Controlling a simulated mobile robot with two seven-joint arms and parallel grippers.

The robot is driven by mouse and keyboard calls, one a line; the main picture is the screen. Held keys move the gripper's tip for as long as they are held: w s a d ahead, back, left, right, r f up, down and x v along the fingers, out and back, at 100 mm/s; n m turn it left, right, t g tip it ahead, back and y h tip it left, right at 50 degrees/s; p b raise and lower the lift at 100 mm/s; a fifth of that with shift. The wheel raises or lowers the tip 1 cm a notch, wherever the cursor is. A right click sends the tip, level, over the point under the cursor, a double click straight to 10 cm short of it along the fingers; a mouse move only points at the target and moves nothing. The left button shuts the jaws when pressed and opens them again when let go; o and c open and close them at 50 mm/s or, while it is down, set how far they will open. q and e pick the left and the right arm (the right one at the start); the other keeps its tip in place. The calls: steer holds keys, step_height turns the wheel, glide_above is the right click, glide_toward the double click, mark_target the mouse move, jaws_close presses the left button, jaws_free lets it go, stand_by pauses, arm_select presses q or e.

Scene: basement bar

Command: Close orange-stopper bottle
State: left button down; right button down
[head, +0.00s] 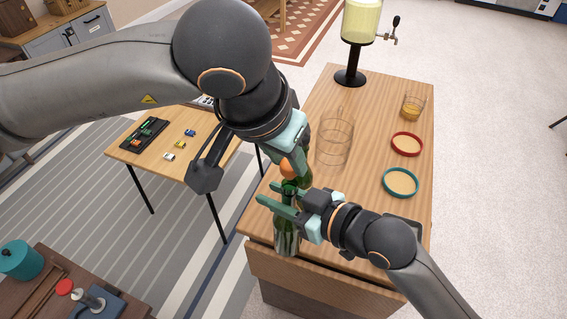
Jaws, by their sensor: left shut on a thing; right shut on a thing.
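A dark green bottle (286,242) stands upright at the near left edge of the wooden table. My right gripper (281,206) is shut on it around the upper part. The orange stopper (287,165) is just above the bottle's mouth. My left gripper (291,157) is shut on the stopper from above. The gripper fingers partly hide the stopper's lower end, and I cannot tell whether it touches the mouth. Another dark green glass shape (304,176) shows just behind, mostly hidden by my grippers.
On the table (355,225) stand a clear glass pitcher (335,140), a glass with amber drink (412,106), a red-rimmed coaster (407,144), a teal-rimmed coaster (401,182) and a drink dispenser (361,25). A side table (190,170) with small toy cars is at left.

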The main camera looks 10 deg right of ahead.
mark_target(286, 172)
arm_select(q)
steer(key=shift+f, duration=0.1)
steer(key=shift+f, duration=0.8)
steer(key=shift+f, duration=0.7)
steer(key=shift+c, duration=2.4)
jaws_free()
steer(key=shift+s+d, duration=0.1)
steer(key=v, duration=1.2)
steer(key=shift+w, duration=0.25)
